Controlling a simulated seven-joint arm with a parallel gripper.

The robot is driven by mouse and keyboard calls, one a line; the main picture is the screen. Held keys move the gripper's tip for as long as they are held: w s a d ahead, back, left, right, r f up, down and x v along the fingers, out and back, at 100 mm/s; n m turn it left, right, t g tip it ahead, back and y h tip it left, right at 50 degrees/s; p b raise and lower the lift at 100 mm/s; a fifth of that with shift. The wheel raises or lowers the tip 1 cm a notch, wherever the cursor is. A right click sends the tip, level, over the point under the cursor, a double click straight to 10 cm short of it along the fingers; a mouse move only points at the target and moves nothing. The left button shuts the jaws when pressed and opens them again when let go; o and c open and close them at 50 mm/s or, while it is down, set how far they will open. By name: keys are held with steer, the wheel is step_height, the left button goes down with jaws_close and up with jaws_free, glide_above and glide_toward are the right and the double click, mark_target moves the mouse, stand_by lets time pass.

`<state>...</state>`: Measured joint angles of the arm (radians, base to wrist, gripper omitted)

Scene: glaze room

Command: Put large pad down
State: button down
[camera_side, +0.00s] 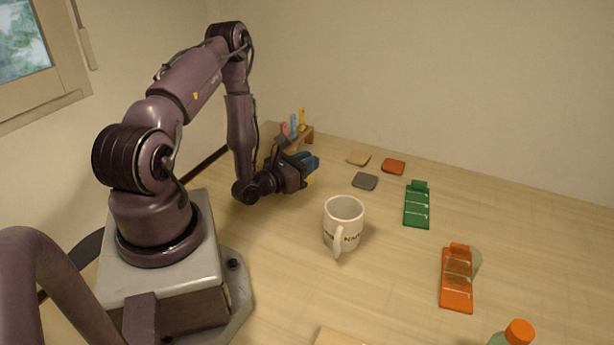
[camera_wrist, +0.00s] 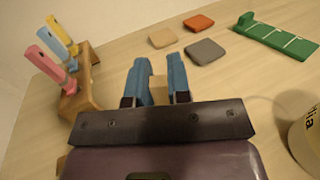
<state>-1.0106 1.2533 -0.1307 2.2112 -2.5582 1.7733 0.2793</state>
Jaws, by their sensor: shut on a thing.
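My gripper (camera_side: 310,164), with blue fingers, is in the air left of the small pads and behind the mug. In the wrist view its fingers (camera_wrist: 160,65) are shut on a tan piece, probably the large pad (camera_wrist: 158,88). Only a small part shows between the fingers; a yellowish edge of it (camera_side: 311,180) shows below them in the side view. Its full size and shape are hidden. A tan pad (camera_side: 358,159), a red pad (camera_side: 393,166) and a grey pad (camera_side: 365,181) lie flat on the table, apart from each other.
A wooden rack (camera_wrist: 80,98) with pink, blue and yellow handled tools stands by the wall, left of my gripper. A white mug (camera_side: 343,222) stands mid-table. A green holder (camera_side: 417,206), an orange holder (camera_side: 457,285) and an orange-capped bottle (camera_side: 519,331) are to the right.

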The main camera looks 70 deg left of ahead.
steer(key=shift+f, duration=1.7)
steer(key=shift+f, duration=0.2)
steer(key=c, duration=1.1)
jaws_free()
steer(key=shift+r, duration=0.15)
